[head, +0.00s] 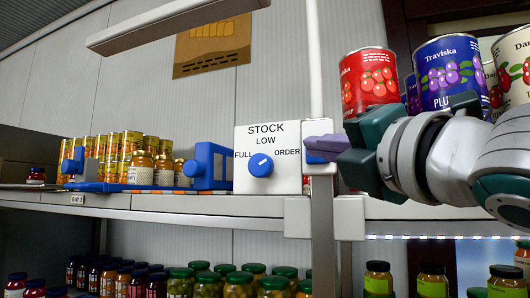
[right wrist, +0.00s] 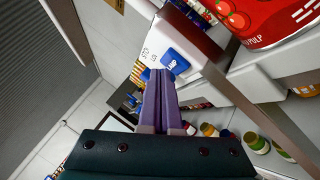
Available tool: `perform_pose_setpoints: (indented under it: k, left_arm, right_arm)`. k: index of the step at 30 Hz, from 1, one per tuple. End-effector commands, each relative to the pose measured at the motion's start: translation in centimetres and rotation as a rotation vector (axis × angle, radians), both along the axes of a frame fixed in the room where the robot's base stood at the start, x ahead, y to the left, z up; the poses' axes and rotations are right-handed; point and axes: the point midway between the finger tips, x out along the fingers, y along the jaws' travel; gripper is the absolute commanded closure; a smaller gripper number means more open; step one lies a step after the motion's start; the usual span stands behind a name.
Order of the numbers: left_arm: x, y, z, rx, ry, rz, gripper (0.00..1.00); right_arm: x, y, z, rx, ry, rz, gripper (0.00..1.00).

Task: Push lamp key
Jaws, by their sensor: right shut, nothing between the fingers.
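A blue key (head: 316,158), seemingly the lamp key, sits on the white post to the right of the stock panel, partly hidden by my fingers. In the right wrist view a blue square key with a white mark (right wrist: 176,62) shows just beyond the fingertips. My right gripper (head: 325,146) reaches in from the right, its purple fingers shut and empty. In the right wrist view its fingertips (right wrist: 160,74) are close to the key's edge; I cannot tell whether they touch. A long white lamp bar (head: 170,22) hangs above. My left gripper is not in view.
A white STOCK panel (head: 248,140) with a blue knob (head: 260,165) stands left of the key. A red can (head: 370,82) and a blue can (head: 448,72) stand close above my right gripper. Yellow cans and jars (head: 128,148) stand along the shelf at left.

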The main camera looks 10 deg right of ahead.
Motion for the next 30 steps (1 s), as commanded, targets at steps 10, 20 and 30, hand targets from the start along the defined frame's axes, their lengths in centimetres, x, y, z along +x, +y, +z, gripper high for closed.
perform_pose_setpoints:
  k: [10, 20, 30]
  left_arm:
    - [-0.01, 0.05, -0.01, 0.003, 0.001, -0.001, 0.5]
    - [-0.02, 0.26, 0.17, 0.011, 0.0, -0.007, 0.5]
    - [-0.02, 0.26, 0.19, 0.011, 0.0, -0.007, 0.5]
  right_arm:
    - [0.0, 0.0, 0.0, 0.0, 0.0, 0.0, 1.0]
    - [0.5, -0.35, 0.06, -0.001, 0.0, 0.0, 1.0]
    - [0.76, -0.53, 0.03, -0.001, 0.0, 0.0, 1.0]
